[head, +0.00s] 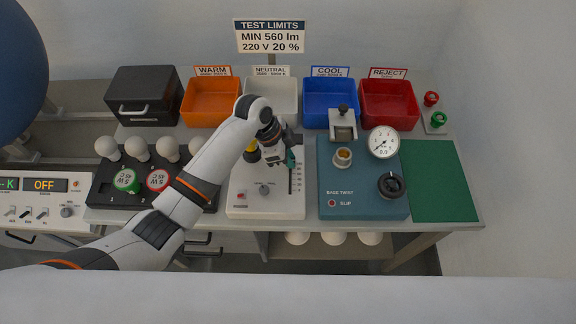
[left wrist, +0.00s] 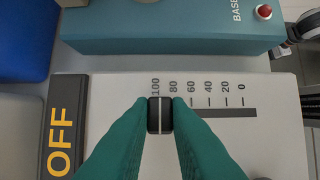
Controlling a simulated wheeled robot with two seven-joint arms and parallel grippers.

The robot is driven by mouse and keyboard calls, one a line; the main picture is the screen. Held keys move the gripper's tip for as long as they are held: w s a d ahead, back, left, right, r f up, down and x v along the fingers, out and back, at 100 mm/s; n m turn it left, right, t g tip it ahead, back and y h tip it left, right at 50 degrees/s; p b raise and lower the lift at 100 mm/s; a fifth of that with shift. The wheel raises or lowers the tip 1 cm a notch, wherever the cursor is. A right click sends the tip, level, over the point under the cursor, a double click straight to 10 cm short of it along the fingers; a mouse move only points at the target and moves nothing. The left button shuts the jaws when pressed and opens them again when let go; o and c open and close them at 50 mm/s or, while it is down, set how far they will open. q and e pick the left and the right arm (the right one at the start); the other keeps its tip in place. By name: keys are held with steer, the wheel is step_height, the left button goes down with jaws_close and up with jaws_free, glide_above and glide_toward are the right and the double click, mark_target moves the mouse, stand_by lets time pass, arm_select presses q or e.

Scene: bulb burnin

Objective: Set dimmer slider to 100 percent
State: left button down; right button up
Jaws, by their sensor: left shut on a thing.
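The dimmer slider knob (left wrist: 160,115) is black with a white line, and it sits at about the 100 mark of its printed scale (left wrist: 198,88). My left gripper (head: 290,159) reaches down over the white dimmer box (head: 264,205) from the left arm. In the left wrist view its two green fingers are shut on the knob, one on each side. The slot (left wrist: 225,113) runs bare from the right finger toward 0. In the head view the gripper hides the knob. My right gripper is not in view.
A teal base-twist box (head: 362,185) with a gauge (head: 383,142) stands close to the right of the dimmer box. A rack with several bulbs (head: 138,148) is on the left. Orange (head: 211,102), blue (head: 330,101) and red (head: 389,104) bins line the back.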

arm_select(q)
steer(key=shift+w, duration=0.4)
steer(key=shift+r, duration=0.15)
steer(key=c, duration=1.6)
jaws_free()
steer(key=shift+o, duration=1.2)
steer(key=shift+w, duration=0.1)
steer(key=b+v, duration=0.2)
steer(key=v, duration=0.9)
steer(key=shift+a+r, duration=0.25)
steer(key=shift+r, duration=0.1)
